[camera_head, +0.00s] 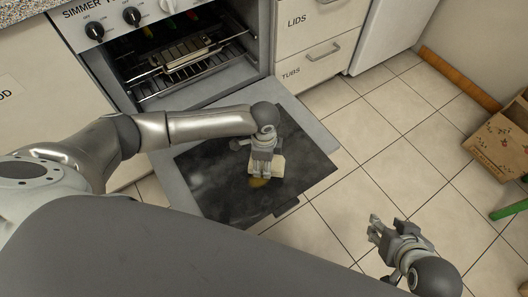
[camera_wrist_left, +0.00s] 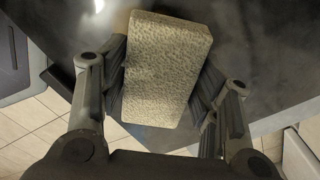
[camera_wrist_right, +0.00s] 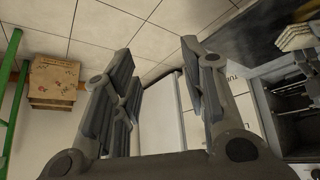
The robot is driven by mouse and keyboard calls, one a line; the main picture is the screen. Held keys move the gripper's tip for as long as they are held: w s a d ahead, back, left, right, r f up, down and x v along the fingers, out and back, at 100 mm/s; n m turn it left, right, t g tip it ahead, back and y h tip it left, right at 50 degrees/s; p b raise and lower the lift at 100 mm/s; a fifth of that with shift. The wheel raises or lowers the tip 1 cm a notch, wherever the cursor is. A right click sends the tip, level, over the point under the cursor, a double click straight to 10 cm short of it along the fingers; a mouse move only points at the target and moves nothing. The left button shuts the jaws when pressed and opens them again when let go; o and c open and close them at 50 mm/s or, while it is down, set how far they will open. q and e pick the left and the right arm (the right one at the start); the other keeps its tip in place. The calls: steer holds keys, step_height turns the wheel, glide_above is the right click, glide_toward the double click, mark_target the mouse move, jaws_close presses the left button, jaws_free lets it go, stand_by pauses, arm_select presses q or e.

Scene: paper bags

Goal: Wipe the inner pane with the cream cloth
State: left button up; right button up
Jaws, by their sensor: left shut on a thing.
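The oven door hangs open and flat, with its dark inner pane (camera_head: 308,158) facing up. The pane looks hazy, and a yellow-brown smear (camera_head: 258,182) shows on it just below the cloth. My left gripper (camera_head: 264,160) is over the middle of the pane, shut on the cream cloth (camera_head: 279,168). In the left wrist view the cloth (camera_wrist_left: 165,72) is a thick, rough-textured block between the fingers. It is at or close to the glass; contact is hidden. My right gripper (camera_head: 380,232) is open and empty above the floor tiles, right of the door.
The oven cavity with its wire rack (camera_head: 190,65) is open behind the door. Drawers labelled LIDS and TUBS (camera_head: 318,62) stand to its right. Tiled floor between is clear.

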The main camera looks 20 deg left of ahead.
arm_select(q)
steer(key=shift+r+p, duration=0.45)
steer(key=shift+r, duration=0.05)
steer(key=shift+r+p, duration=0.35)
steer(key=shift+p, duration=0.15)
arm_select(e)
steer(key=shift+s+d+g, duration=0.95)
steer(key=shift+s+g, duration=0.65)
steer(key=shift+s, duration=1.4)
arm_select(q)
steer(key=shift+r+p, duration=0.6)
steer(key=shift+p, duration=0.15)
steer(key=shift+r+p, duration=0.55)
steer(key=shift+p, duration=0.15)
arm_select(e)
steer(key=s+x, duration=0.1)
steer(key=x, duration=0.7)
steer(key=shift+d+f+g+h, duration=0.3)
steer(key=shift+f+h, duration=0.1)
steer(key=shift+f, duration=0.1)
